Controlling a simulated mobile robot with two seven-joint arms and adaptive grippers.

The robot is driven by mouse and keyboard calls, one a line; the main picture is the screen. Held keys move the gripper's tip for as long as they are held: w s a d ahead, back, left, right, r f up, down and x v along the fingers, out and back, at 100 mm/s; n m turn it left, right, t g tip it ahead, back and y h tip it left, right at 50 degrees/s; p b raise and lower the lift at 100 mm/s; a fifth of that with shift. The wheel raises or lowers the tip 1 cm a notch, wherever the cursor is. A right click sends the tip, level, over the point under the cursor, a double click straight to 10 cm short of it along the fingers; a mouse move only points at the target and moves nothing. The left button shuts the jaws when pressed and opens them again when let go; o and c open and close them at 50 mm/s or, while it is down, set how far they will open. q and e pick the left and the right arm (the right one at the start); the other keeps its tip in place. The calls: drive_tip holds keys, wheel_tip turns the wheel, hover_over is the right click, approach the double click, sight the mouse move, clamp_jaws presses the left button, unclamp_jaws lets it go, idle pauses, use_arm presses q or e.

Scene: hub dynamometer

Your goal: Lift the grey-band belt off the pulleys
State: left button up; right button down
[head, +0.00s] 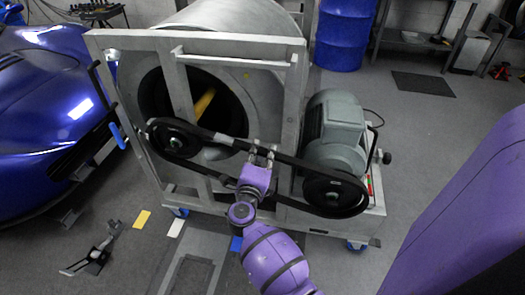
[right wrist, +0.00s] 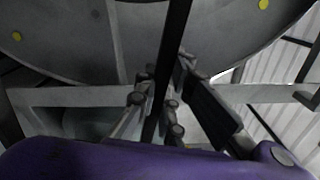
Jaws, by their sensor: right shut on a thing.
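The black belt (head: 228,141) runs around the left pulley (head: 175,138) and the larger right pulley (head: 335,193) on the front of the metal frame. My right gripper (head: 262,153) is at the upper run of the belt, between the pulleys. In the right wrist view the belt (right wrist: 176,45) passes between the fingers of the right gripper (right wrist: 160,95), which are shut on it. The fingers hide a short stretch of the belt. My left gripper is not in view.
A big grey drum (head: 225,22) sits in the frame (head: 190,45) behind the belt. A grey motor (head: 334,128) stands behind the right pulley. A blue car (head: 45,110) is at left, a blue barrel (head: 343,35) at the back. The floor at right has free room.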

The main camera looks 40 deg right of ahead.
drive_tip(key=shift+a, duration=0.1)
drive_tip(key=shift+v, duration=0.75)
drive_tip(key=shift+s+a+r+p, duration=0.1)
drive_tip(key=shift+s+a+p, duration=0.1)
drive_tip(key=shift+p, duration=0.15)
drive_tip(key=shift+s+a, duration=0.4)
drive_tip(key=shift+a, duration=0.05)
drive_tip(key=shift+s+a, duration=0.15)
drive_tip(key=shift+s+a+p, duration=0.3)
drive_tip(key=shift+s+a, duration=0.05)
drive_tip(key=shift+a, duration=0.05)
drive_tip(key=p+v, duration=0.1)
drive_tip(key=v, duration=0.8)
drive_tip(key=shift+r, duration=0.2)
idle(0.5)
